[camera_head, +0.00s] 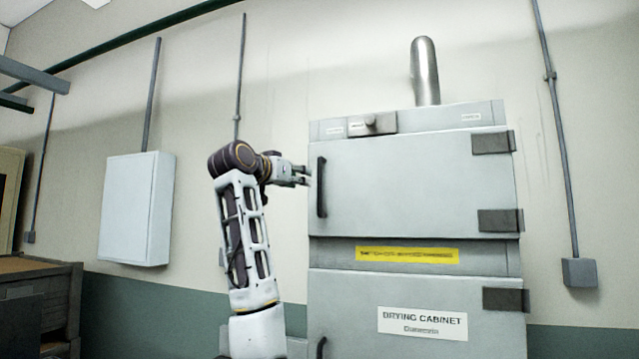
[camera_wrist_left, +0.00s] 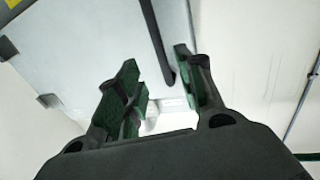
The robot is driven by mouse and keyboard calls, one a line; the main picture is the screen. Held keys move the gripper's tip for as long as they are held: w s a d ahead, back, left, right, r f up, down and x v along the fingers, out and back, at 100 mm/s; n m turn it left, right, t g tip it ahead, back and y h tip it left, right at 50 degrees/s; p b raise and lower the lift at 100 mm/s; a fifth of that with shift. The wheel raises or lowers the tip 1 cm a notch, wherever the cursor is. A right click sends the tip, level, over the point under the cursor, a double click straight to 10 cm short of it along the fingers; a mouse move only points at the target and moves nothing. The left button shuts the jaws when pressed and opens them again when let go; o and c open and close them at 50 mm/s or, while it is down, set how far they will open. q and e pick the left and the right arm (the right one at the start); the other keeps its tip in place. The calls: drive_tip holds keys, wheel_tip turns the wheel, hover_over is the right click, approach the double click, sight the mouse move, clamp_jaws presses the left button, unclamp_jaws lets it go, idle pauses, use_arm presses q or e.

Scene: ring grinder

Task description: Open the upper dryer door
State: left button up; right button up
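The upper dryer door (camera_head: 415,185) is a pale grey panel on the drying cabinet, and it looks shut. Its dark vertical bar handle (camera_head: 321,187) is near the left edge. My left gripper (camera_head: 306,176) is just left of this handle, at about its upper half. In the left wrist view the gripper (camera_wrist_left: 158,62) is open, with its green-padded fingers apart. The dark handle (camera_wrist_left: 157,42) shows beyond and between the fingertips, nearer the right finger. I cannot tell whether a finger touches it. My right gripper is not in view.
The lower door (camera_head: 370,340), labelled "DRYING CABINET", is below a yellow label strip (camera_head: 407,254). Hinges (camera_head: 493,142) are on the right side. A metal pipe (camera_head: 425,72) rises from the cabinet top. A wall box (camera_head: 136,208) and brown furniture (camera_head: 40,290) are at the left.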

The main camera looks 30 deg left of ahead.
sight(318, 183)
use_arm(q)
drive_tip(key=shift+w+a+p, duration=0.15)
drive_tip(key=shift+w+p, duration=1)
drive_tip(key=shift+w, duration=1.9)
drive_tip(key=shift+w+a+p, duration=0.1)
drive_tip(key=shift+w+p, duration=1)
drive_tip(key=shift+w, duration=1.95)
drive_tip(key=shift+c, duration=0.4)
clamp_jaws()
